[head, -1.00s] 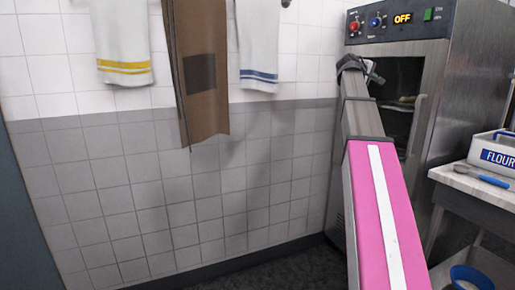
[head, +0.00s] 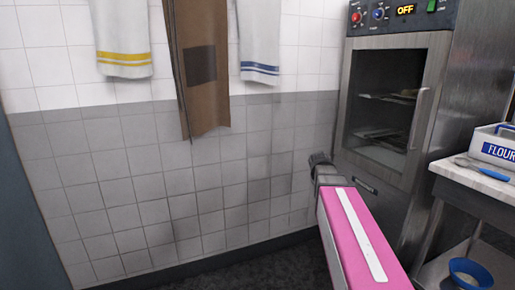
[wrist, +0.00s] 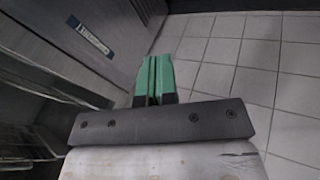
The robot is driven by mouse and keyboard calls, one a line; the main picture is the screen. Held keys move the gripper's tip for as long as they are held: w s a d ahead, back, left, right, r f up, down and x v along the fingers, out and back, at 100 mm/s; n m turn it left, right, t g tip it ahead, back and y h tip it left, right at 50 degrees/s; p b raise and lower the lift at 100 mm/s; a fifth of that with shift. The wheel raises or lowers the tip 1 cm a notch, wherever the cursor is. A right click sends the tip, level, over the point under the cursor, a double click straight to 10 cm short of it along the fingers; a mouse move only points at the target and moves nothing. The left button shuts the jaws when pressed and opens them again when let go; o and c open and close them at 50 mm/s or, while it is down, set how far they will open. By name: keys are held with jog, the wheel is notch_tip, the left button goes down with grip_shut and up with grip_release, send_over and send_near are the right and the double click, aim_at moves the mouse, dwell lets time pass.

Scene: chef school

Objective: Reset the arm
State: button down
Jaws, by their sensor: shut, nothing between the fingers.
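My arm, with a pink link, rises from the lower right of the head view and ends in front of the tiled wall, left of the steel oven. The dark end of the arm is small there, and its fingers cannot be made out. In the wrist view, the green fingers of my gripper (wrist: 154,76) are together, with nothing between them. They point toward the grey tiles and are apart from the oven front at left.
The steel oven (head: 430,150) stands at right, its display reading OFF. A counter (head: 475,181) holds a flour box (head: 497,149) and a blue-handled tool (head: 480,168). A blue bowl (head: 470,274) sits below. Towels (head: 122,45) and a brown apron (head: 203,105) hang on the wall.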

jog(key=s+a+f+m+g+y, duration=0.1)
jog(key=s+a+f+g+y, duration=0.1)
jog(key=s+a+f, duration=0.3)
jog(key=s+a+f+m+g+y, duration=0.1)
jog(key=s+a+f, duration=0.5)
jog(key=s+f, duration=0.8)
jog(key=shift+m+g+y, duration=0.3)
jog(key=shift+g+y, duration=0.3)
jog(key=shift+a, duration=0.1)
